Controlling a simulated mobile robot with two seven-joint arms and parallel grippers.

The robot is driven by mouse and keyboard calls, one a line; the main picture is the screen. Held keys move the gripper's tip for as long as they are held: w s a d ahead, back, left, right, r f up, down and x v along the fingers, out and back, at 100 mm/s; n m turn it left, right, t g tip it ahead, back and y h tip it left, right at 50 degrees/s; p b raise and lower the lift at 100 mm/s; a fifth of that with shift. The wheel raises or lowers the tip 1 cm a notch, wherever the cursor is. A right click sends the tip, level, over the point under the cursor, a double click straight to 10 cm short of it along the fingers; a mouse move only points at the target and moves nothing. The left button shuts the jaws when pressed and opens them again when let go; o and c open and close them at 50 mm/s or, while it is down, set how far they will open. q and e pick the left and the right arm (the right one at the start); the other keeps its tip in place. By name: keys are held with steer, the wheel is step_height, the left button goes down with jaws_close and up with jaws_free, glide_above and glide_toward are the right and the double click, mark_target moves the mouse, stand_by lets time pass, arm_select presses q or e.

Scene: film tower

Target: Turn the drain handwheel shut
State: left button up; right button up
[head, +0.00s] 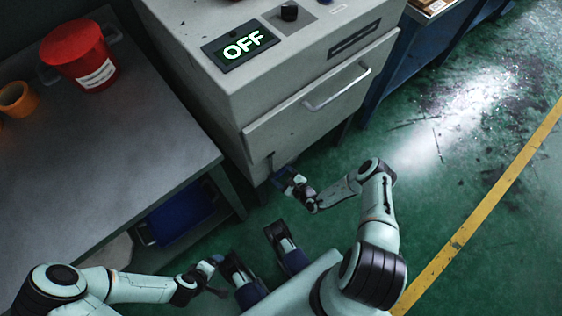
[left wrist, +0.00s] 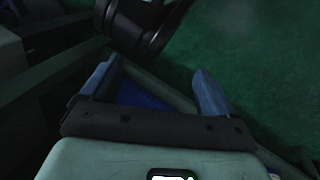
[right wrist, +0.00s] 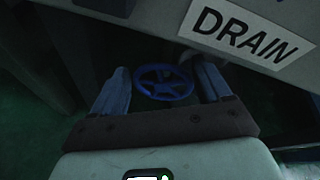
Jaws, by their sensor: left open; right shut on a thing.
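The drain handwheel (right wrist: 163,83) is a blue spoked wheel in the right wrist view, below a white plate reading DRAIN (right wrist: 248,36) on the machine. My right gripper (right wrist: 164,78) has its blue fingers on either side of the wheel and is shut on it. In the head view my right gripper (head: 288,181) is low at the foot of the grey machine (head: 310,115), and the wheel cannot be made out clearly there. My left gripper (head: 216,272) is low at the lower left, away from the wheel. In the left wrist view it is open and empty (left wrist: 158,85).
The machine has a display reading OFF (head: 243,46), a black knob (head: 289,11) and a front handle (head: 338,88). A grey table (head: 120,165) at left holds a red pot (head: 80,57) and an orange cup (head: 17,99). A blue bin (head: 180,213) is beneath. Green floor at right is open.

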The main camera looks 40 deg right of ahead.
arm_select(q)
steer(key=w+a+f+t+y+b, duration=0.1)
steer(key=w+a+f+b, duration=0.1)
steer(key=w, duration=0.3)
steer(key=shift+w+a+f+t+b, duration=0.15)
steer(key=shift+a+f+t+b, duration=0.2)
steer(key=shift+f+b, duration=0.35)
arm_select(e)
steer(key=shift+d+m+y, duration=0.35)
steer(key=shift+m+y, duration=0.35)
steer(key=shift+m, duration=0.45)
steer(key=shift+d+m+y, duration=0.3)
steer(key=shift+m+y, duration=0.4)
steer(key=shift+m, duration=0.45)
arm_select(q)
steer(key=shift+f, duration=0.1)
arm_select(e)
steer(key=o, duration=0.7)
arm_select(q)
steer(key=s+d+r+g+h+p, duration=0.1)
steer(key=s+d+r+p, duration=0.1)
steer(key=s+r+p, duration=0.1)
steer(key=shift+s+d+g, duration=0.25)
steer(key=shift+s+g, duration=0.1)
steer(key=shift+s, duration=0.55)
arm_select(e)
steer(key=shift+f+v, duration=0.2)
steer(key=shift+v, duration=6.45)
